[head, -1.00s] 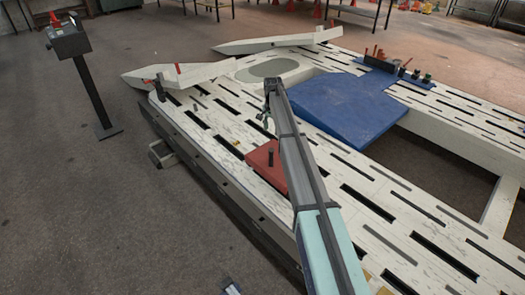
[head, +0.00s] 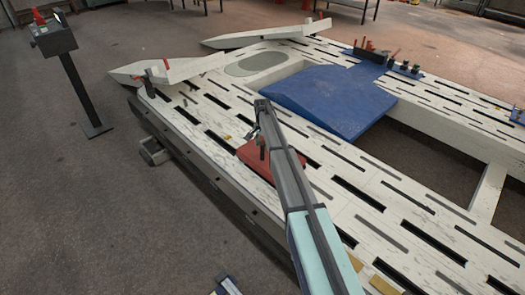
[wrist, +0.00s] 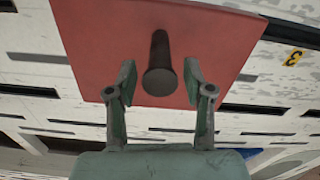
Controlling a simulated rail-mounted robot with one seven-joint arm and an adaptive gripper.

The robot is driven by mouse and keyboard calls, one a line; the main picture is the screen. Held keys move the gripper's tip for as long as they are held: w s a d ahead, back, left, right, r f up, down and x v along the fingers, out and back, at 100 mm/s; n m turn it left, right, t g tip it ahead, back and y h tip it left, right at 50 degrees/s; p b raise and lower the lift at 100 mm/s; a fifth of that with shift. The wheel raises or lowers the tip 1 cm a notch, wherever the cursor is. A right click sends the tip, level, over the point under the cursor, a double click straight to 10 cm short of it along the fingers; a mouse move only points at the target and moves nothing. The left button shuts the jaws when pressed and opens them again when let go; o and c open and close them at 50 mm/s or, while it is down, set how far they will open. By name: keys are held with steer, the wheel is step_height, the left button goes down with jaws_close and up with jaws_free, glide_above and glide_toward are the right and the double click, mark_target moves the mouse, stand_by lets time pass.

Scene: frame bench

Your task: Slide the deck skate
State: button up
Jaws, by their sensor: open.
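The deck skate is a red flat plate (head: 254,156) with a dark upright post, lying on the pale slotted deck. My arm covers part of it in the head view. In the wrist view the red plate (wrist: 95,35) fills the upper middle, and the post (wrist: 160,55) stands out from it with its round end toward the camera. My gripper (wrist: 160,77) is open, with one finger on each side of the post's end. I see a gap between each finger and the post. In the head view my gripper (head: 253,132) is small and partly hidden at the arm's end.
The white slotted deck (head: 345,215) runs around the skate. A blue sloped panel (head: 330,100) lies beyond it to the right. Pale ramp-like arms (head: 180,68) extend at the far end. A control box on a post (head: 55,38) stands on open floor at left.

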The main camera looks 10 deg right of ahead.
mark_target(262, 150)
steer(key=shift+f, duration=2.1)
jaws_close()
